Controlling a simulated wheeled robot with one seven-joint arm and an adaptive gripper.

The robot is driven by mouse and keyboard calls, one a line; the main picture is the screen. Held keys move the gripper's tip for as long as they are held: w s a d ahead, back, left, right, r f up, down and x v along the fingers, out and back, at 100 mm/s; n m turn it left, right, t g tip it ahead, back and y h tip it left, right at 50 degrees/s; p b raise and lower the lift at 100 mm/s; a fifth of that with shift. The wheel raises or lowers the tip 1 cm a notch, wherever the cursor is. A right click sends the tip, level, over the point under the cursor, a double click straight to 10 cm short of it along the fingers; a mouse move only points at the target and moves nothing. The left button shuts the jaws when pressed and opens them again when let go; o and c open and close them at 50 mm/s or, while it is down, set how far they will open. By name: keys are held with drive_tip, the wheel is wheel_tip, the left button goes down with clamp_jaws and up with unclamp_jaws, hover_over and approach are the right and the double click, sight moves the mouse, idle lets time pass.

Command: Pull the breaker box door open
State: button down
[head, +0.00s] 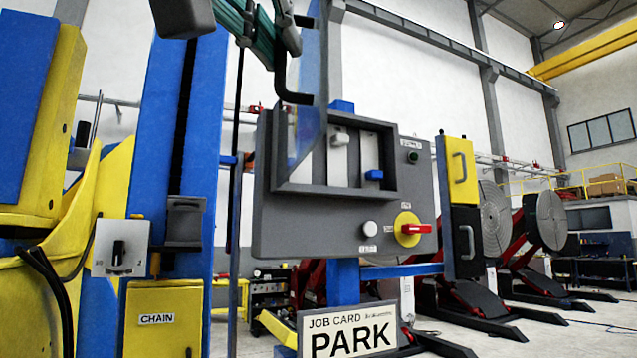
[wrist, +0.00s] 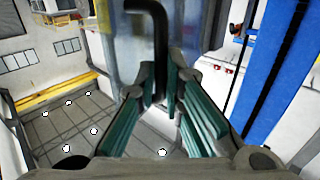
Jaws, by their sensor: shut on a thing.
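The breaker box is a grey panel (head: 300,222) in the middle of the head view. Its framed recess (head: 392,165) is uncovered and shows a white switch (head: 338,137) and a blue switch (head: 374,175). The door, a clear bluish pane (head: 308,110), stands swung outward at the recess's left side, seen nearly edge-on. Its dark bar handle (head: 280,78) is on the door's left face. My gripper (head: 270,30) is shut on this handle at the top of the head view. In the wrist view the handle (wrist: 157,45) passes between the teal fingers (wrist: 163,95).
A red rotary switch (head: 414,229) and a white knob (head: 370,229) sit below the recess. A blue column (head: 200,130) stands left of the box. A PARK job card (head: 348,333) is below.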

drive_tip(key=shift+w+a+f, duration=0.25)
drive_tip(key=shift+w+f, duration=0.05)
drive_tip(key=shift+w, duration=0.05)
drive_tip(key=c, duration=2)
unclamp_jaws()
drive_tip(key=o, duration=0.3)
drive_tip(key=shift+w+f, duration=0.1)
drive_tip(key=shift+w, duration=0.25)
drive_tip(key=v, duration=1.2)
drive_tip(key=shift+s+r, duration=0.25)
drive_tip(key=shift+r, duration=0.05)
